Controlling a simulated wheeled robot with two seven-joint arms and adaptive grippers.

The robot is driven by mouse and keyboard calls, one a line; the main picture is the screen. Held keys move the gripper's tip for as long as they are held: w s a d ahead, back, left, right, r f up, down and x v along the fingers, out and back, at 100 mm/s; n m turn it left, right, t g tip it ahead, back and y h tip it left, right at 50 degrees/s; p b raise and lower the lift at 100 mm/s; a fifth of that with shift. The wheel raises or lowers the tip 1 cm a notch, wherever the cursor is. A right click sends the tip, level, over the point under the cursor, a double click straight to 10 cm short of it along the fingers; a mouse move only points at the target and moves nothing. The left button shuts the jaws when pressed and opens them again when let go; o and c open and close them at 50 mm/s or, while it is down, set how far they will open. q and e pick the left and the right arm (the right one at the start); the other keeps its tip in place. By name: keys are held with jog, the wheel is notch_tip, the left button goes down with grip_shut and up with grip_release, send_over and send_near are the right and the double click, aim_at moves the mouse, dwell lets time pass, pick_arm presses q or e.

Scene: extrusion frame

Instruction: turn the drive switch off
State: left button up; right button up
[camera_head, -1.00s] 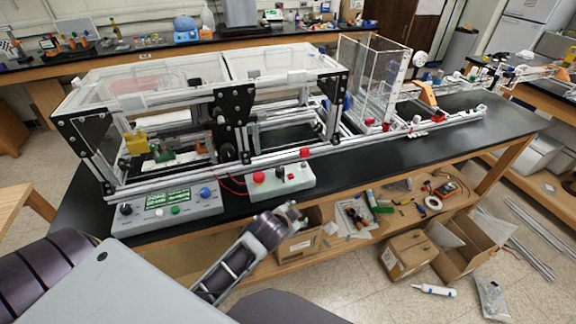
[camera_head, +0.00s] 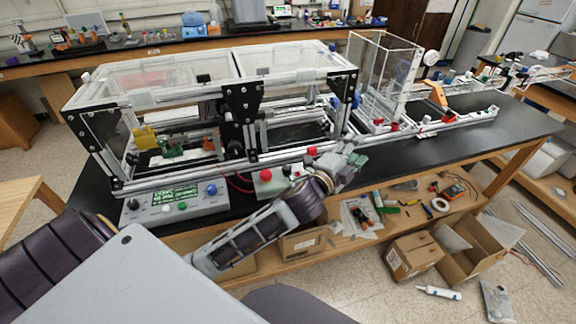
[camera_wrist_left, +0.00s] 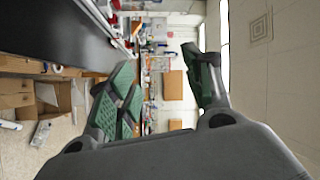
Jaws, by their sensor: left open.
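A small light-grey control box (camera_head: 262,192) stands at the bench's front edge, with a red button (camera_head: 265,174) and a small black knob (camera_head: 287,170) on top. I cannot tell which control is the drive switch. My left arm covers the box's right part. My left gripper (camera_head: 354,162) is to the right of the box, above the bench's front edge, pointing right and away from the knob. In the left wrist view it (camera_wrist_left: 160,65) is open, green pads apart, with nothing between them. My right gripper is not in view.
A panel with a green display (camera_head: 175,196) and knobs stands left of the box. The clear-walled extrusion frame (camera_head: 200,110) rises just behind both. The black bench top (camera_head: 450,140) is clear at the right. Cardboard boxes (camera_head: 412,257) lie below.

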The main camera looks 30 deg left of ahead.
pick_arm(q)
jog(key=s+d+r+m+g+h, duration=0.2)
jog(key=d+r+m+g+h, duration=0.45)
jog(key=m, duration=0.75)
jog(key=s+d+r+m+g+h, duration=0.35)
jog(key=d+m+h, duration=0.6)
jog(key=m, duration=0.45)
jog(key=a+f+m+g+y, duration=0.4)
jog(key=f+m+g+y, duration=0.4)
jog(key=m, duration=0.5)
jog(key=w+a+f+m+y, duration=0.1)
jog(key=a+f+m+y, duration=0.25)
jog(key=a, duration=0.55)
jog(key=w+a+r+m+y, duration=0.1)
jog(key=a+y, duration=0.7)
jog(key=a, duration=1.5)
jog(key=shift+w+a+r, duration=0.15)
jog(key=shift+w+r, duration=0.05)
jog(key=shift+w, duration=0.45)
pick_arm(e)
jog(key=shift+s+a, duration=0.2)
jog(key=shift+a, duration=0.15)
